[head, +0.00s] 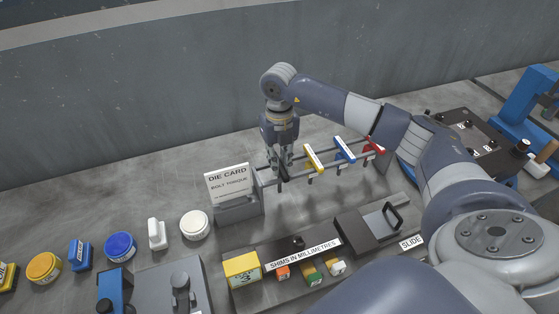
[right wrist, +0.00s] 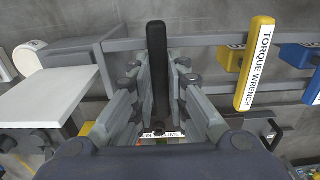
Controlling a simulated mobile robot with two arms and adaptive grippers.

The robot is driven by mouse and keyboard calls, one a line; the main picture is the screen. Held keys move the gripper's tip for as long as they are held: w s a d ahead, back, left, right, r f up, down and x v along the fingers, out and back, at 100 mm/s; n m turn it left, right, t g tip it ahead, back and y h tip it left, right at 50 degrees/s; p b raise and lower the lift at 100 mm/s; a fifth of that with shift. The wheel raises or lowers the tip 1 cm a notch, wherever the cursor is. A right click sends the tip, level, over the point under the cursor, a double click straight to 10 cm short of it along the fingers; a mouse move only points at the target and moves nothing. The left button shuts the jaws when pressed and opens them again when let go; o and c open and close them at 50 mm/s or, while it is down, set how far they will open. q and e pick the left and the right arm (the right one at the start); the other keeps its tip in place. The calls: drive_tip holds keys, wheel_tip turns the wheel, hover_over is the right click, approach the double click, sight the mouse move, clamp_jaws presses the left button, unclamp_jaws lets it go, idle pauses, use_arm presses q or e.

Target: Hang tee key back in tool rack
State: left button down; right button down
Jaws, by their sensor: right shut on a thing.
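My right gripper (head: 281,165) points down at the left end of the tool rack (head: 325,158). It also shows in the right wrist view (right wrist: 160,110), with its fingers closed around a black-handled tool (right wrist: 158,60), which seems to be the tee key. The black handle also shows at the fingertips in the head view (head: 283,178). It lies across the rack's rails; whether it rests on them or hangs just above, I cannot tell. The lower part of the key is hidden. My left gripper is not in view.
A yellow torque wrench (right wrist: 256,65), a blue-handled tool (head: 344,149) and a red-handled tool (head: 374,146) hang to the right. The die card (head: 228,181) stands close on the left. A shim tray (head: 245,297) and a slide block (head: 366,228) lie in front.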

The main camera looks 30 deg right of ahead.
drive_tip(key=shift+f, duration=0.25)
idle(0.3)
drive_tip(key=c, duration=1.5)
unclamp_jaws()
wheel_tip(320, 180, up, 12)
drive_tip(key=shift+w+d, duration=0.1)
drive_tip(key=shift+w, duration=0.05)
